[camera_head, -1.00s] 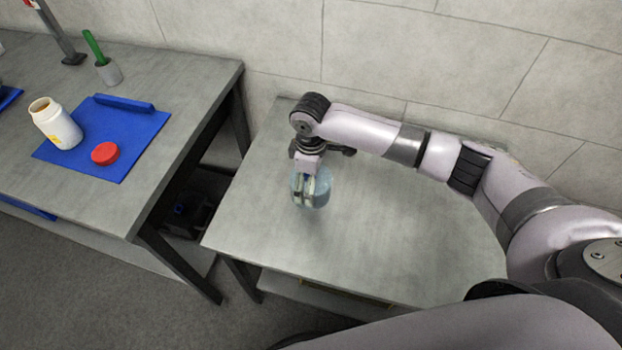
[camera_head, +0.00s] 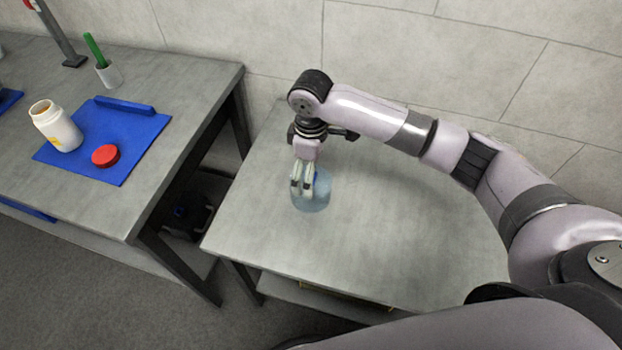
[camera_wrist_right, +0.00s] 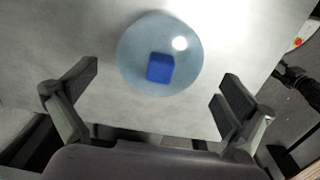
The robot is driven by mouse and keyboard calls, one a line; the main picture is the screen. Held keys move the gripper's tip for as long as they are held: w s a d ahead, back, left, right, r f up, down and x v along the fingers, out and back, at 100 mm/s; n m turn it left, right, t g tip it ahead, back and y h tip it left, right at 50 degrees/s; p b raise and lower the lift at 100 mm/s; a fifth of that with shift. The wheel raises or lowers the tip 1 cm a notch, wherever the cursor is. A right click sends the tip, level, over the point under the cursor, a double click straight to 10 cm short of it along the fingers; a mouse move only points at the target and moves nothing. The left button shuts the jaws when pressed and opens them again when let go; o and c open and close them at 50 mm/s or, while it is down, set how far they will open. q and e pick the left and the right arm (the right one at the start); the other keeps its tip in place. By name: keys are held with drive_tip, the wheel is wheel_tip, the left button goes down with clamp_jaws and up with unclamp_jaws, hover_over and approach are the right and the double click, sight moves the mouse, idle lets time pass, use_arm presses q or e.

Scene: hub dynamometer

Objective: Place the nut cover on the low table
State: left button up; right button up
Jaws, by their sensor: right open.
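The nut cover appears to be the translucent bluish rounded piece (camera_head: 316,196) standing on the low table (camera_head: 400,245), near its left side. In the right wrist view it is a round, clear dome (camera_wrist_right: 140,45) with a blue block-like part (camera_wrist_right: 160,68) at its middle; I cannot tell whether that part is inside or on top. My right gripper (camera_head: 303,188) is just above the cover, pointing down. In the right wrist view its fingers (camera_wrist_right: 159,95) are spread wide, with nothing between the tips, and the cover lies beyond them. My left gripper is not in view.
A higher workbench (camera_head: 190,85) stands to the left, with a blue mat (camera_head: 115,165), a white jar (camera_head: 57,126), a red lid (camera_head: 105,155) and a grey cup (camera_head: 109,74). A wall is behind. The middle and right of the low table are clear.

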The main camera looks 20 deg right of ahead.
wheel_tip(320, 180, up, 6)
drive_tip(key=shift+r, duration=0.25)
idle(0.5)
